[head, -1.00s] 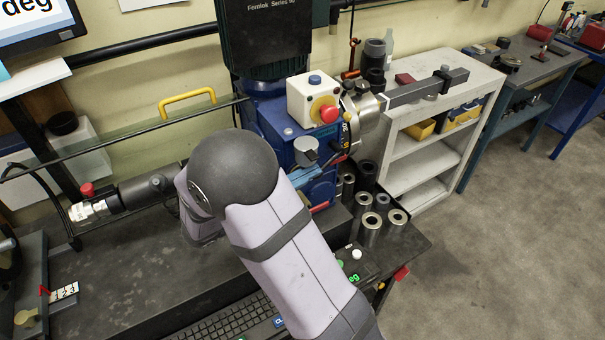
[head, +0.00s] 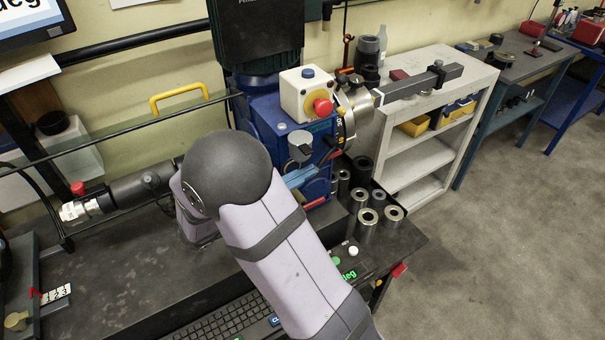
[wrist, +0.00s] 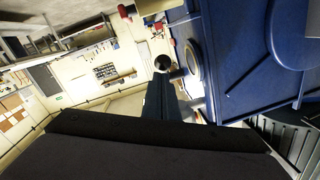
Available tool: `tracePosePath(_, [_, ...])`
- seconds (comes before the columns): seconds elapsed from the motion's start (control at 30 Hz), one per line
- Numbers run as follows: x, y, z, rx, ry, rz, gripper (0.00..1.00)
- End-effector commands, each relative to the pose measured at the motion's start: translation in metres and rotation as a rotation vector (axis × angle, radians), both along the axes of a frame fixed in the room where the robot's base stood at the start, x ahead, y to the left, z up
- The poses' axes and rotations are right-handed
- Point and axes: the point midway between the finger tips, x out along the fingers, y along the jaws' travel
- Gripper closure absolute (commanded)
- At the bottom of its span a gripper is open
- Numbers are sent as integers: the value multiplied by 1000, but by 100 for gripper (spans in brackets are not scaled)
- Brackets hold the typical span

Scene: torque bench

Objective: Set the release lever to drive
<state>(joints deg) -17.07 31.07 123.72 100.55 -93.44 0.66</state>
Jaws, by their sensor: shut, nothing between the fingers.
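My gripper (wrist: 160,82) is shut and empty; its narrow blue-grey fingers point away from the wrist camera along the side of the blue machine. A dark lever-like part (head: 331,153) sits at the housing's right side below the yellow-marked ring, close to the fingertips. I cannot tell its setting or whether the fingers touch it. In the wrist view, a round dark end (wrist: 163,63) appears just beyond the fingertips.
A white box with a red button (head: 322,106) sits on the housing, beside a graduated ring and a long grey bar (head: 420,83). Several metal sockets (head: 367,216) stand at the bench's right end. A keyboard (head: 222,330) lies in front. The bench's left middle is clear.

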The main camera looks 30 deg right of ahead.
Motion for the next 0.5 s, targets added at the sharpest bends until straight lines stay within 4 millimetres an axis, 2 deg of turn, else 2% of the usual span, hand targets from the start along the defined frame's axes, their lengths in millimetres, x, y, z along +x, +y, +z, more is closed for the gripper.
tracePosePath(0.1, [0,-3,-15,3,2,0,100])
tracePosePath(0.5, [0,-24,-47,1,1,0,100])
